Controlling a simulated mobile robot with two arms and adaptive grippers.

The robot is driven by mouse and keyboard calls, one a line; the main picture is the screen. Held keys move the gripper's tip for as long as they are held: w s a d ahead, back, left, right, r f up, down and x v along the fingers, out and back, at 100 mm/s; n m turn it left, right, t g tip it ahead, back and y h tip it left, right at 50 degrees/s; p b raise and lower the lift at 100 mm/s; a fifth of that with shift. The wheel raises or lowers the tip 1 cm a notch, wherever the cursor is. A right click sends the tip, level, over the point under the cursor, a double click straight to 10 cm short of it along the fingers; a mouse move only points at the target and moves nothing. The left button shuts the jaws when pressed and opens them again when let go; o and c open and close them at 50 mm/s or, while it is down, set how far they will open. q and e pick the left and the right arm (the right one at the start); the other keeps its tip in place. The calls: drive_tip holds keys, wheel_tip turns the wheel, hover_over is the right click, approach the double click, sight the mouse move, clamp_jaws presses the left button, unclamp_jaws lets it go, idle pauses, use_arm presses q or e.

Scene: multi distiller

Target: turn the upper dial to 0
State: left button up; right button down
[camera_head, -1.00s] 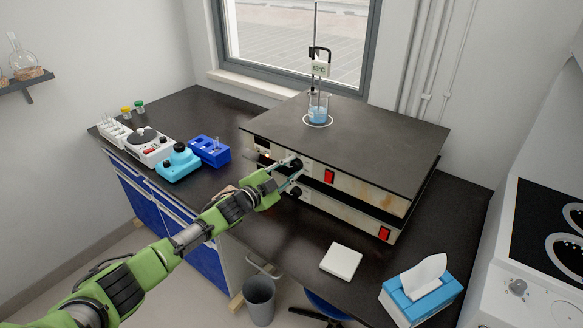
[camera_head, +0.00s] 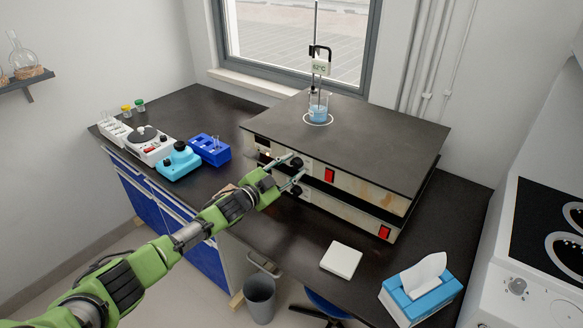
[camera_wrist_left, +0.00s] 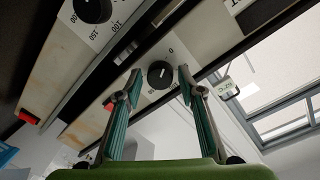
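The upper dial (camera_head: 297,163) is a black knob on the front of the upper hot plate (camera_head: 350,188). In the left wrist view, the upper dial (camera_wrist_left: 160,75) shows a short white pointer line, with a printed 0 beside it. My left gripper (camera_head: 295,166) is at this dial, its fingers apart. In the wrist view, the fingertips of my left gripper (camera_wrist_left: 158,78) stand on either side of the dial, with gaps visible. The lower dial (camera_head: 296,190) is just below; in the wrist view the lower dial (camera_wrist_left: 92,9) is at the top left. My right gripper is not in view.
A beaker (camera_head: 318,106) of blue liquid stands on the plate under a thermometer display (camera_head: 320,67). Red switches (camera_head: 329,175) sit right of the dials. A white pad (camera_head: 341,260) and tissue box (camera_head: 421,292) lie on the bench in front.

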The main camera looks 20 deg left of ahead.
use_arm(q)
drive_tip(key=shift+s, duration=0.1)
idle(0.3)
drive_tip(key=v, duration=1.1)
drive_tip(key=shift+s+a, duration=0.25)
drive_tip(key=shift+s, duration=0.1)
drive_tip(key=shift+r, duration=0.1)
